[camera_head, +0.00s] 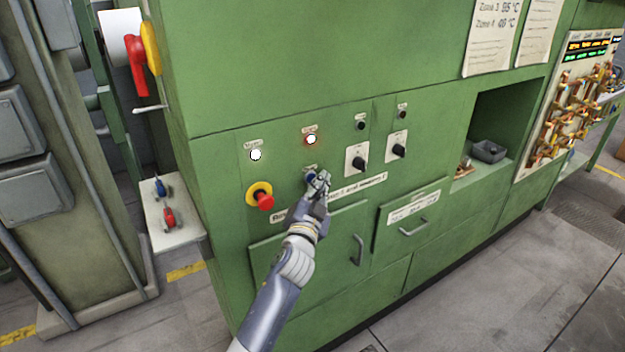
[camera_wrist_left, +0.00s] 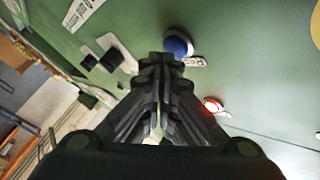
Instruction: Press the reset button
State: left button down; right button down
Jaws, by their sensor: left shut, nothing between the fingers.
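The blue button (camera_wrist_left: 178,46) is on the green panel, just beyond my left fingertips in the left wrist view. In the head view the blue button (camera_head: 309,177) shows only partly behind my left gripper (camera_head: 320,184). A small label sits above it. My left gripper also shows in the left wrist view (camera_wrist_left: 163,66), with its fingers shut and empty, close to the button. I cannot tell whether the fingertips touch it. My right gripper is in neither view.
A lit red lamp (camera_head: 311,139) and a white lamp (camera_head: 255,155) are above. A red emergency stop (camera_head: 265,201) on yellow is to the left. Black rotary switches (camera_head: 360,162) are to the right. Drawer handles (camera_head: 357,250) stick out below.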

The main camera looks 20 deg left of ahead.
pick_arm(q)
jog(key=shift+w+a, duration=0.25)
jog(key=shift+a, duration=0.1)
dwell(0.4)
jog(key=shift+s+d, duration=0.1)
jog(key=shift+d, duration=0.05)
jog(key=shift+s+d, duration=0.4)
jog(key=shift+d, duration=0.1)
jog(key=s+d, duration=0.1)
jog(key=d, duration=0.1)
jog(key=s+d, duration=0.2)
jog(key=shift+b, duration=0.4)
dwell(0.8)
